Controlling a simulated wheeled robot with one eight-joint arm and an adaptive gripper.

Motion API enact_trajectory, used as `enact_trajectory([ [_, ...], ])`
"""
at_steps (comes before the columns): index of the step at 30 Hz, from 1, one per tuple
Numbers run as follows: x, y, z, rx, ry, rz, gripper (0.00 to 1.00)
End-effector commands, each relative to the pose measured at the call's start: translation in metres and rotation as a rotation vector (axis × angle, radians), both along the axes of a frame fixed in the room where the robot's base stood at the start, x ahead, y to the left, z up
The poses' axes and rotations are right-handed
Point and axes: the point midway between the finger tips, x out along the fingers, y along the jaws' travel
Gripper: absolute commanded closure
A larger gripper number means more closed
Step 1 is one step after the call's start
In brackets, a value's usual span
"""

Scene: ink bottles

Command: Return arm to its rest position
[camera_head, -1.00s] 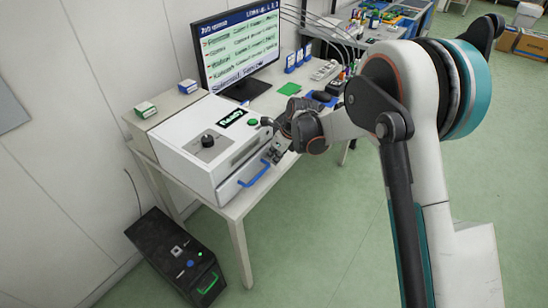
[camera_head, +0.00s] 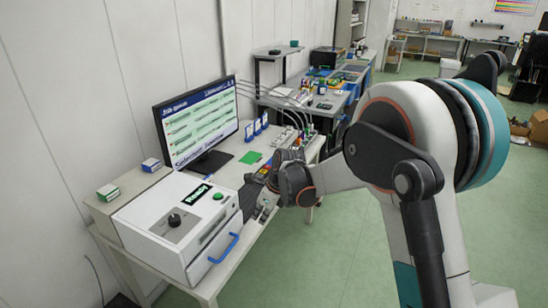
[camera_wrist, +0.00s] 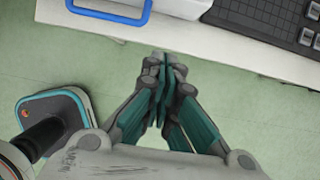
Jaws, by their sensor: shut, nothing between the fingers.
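My gripper (camera_wrist: 164,62) is shut and empty in the wrist view, its teal fingers together over the green floor, just off the table's front edge. In the head view my gripper (camera_head: 264,208) is at the end of my bent arm, beside the front right corner of the white machine (camera_head: 184,222). It partly hides the table behind it. The machine has a black knob, a lit green display and a blue drawer handle (camera_head: 223,248). The blue handle also shows at the top of the wrist view (camera_wrist: 112,8).
The table (camera_head: 215,280) holds a monitor (camera_head: 200,128), small boxes (camera_head: 108,192) and a green card (camera_head: 251,157). A dark keyboard (camera_wrist: 262,20) lies near the edge. Further benches (camera_head: 350,80) stand behind.

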Motion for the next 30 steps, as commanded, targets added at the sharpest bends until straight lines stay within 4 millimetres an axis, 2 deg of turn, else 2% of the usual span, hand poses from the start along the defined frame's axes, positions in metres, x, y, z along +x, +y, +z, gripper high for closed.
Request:
enact_trajectory([
  [5,-0.007,-0.019,0.026,-0.024,-0.057,0.073,1.00],
  [14,-0.048,-0.087,0.106,-0.149,-0.263,0.387,1.00],
  [21,-0.095,-0.140,0.154,-0.282,-0.412,0.651,1.00],
  [30,-0.165,-0.200,0.189,-0.481,-0.555,0.992,1.00],
])
